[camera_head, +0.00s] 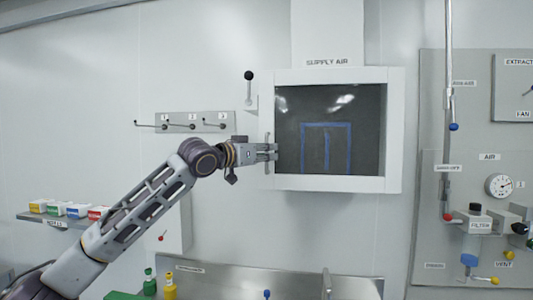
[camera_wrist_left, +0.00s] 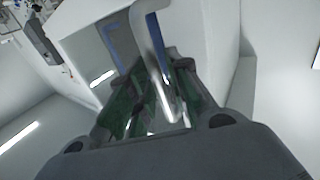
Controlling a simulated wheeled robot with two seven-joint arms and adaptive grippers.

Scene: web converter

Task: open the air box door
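The air box (camera_head: 393,130) hangs on the wall under the "SUPPLY AIR" label. Its door is a white frame around a dark window (camera_head: 365,105) with blue line marks, and it looks closed. The door's pale handle (camera_head: 268,140) is a bar on its left edge. My left gripper (camera_head: 272,152) is at this handle, coming from the left. In the left wrist view the handle (camera_wrist_left: 150,32) runs between the two fingers, which look closed in on it; the exact contact is partly hidden. My right gripper is in neither view.
A black-knobbed lever (camera_head: 249,76) stands left of the box, above a hook rack (camera_head: 195,122). A panel with gauge and valves (camera_head: 455,180) is at the right. A metal counter (camera_head: 225,283) lies below. Coloured boxes (camera_head: 75,210) sit on a shelf at the left.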

